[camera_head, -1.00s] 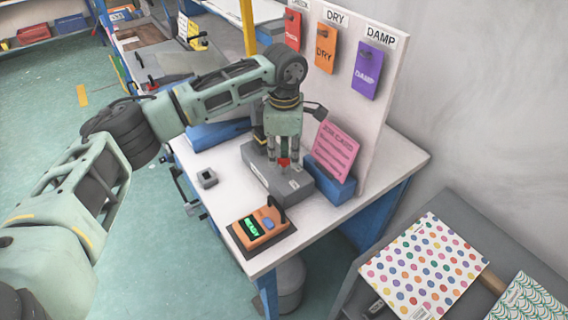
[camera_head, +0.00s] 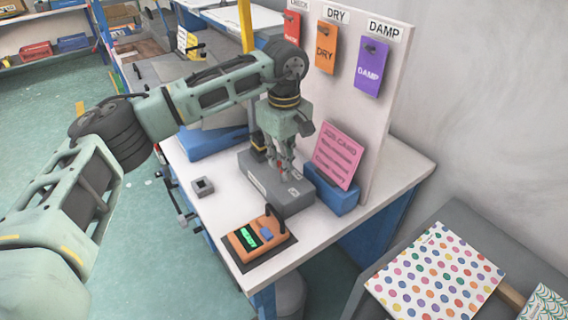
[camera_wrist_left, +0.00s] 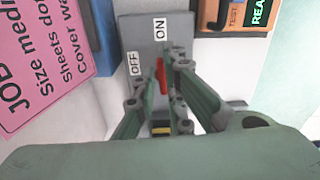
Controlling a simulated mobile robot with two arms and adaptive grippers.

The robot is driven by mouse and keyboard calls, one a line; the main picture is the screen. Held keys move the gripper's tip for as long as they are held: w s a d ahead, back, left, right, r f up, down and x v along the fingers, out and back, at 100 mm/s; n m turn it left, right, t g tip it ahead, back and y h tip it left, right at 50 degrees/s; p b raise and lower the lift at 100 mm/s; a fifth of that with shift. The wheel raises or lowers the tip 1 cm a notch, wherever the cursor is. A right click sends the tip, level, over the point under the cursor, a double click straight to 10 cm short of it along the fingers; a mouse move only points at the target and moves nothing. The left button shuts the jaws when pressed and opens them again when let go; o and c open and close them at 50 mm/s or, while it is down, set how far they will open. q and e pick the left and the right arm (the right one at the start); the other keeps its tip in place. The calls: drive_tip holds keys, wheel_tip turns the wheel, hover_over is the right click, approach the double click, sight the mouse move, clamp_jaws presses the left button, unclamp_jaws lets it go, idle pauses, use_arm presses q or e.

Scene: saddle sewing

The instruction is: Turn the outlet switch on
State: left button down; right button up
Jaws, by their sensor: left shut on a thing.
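The outlet is a grey box (camera_head: 262,182) on the white bench, with its red switch (camera_head: 279,168) on top. My left gripper (camera_head: 283,170) points down at the box and is shut on the red switch. In the left wrist view the red switch (camera_wrist_left: 162,76) shows between the fingers of my left gripper (camera_wrist_left: 160,78), partly hidden by them. The box top (camera_wrist_left: 138,30) carries an ON label (camera_wrist_left: 159,28) and an OFF label (camera_wrist_left: 134,63). I cannot tell which way the switch is set. My right gripper is not in view.
A pink job card (camera_head: 338,155) stands in a blue holder (camera_head: 333,196) right beside the box. An orange tester (camera_head: 246,238) with a green display sits in front. A small grey block (camera_head: 203,187) lies left. A white board (camera_head: 391,80) with hanging tags stands behind.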

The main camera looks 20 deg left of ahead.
use_arm(q)
drive_tip(key=shift+r+m, duration=0.15)
drive_tip(key=shift+m, duration=0.35)
drive_tip(key=shift+w, duration=0.1)
drive_tip(key=c, duration=1.8)
unclamp_jaws()
wheel_tip(320, 180, up, 12)
drive_tip(key=shift+f, duration=0.1)
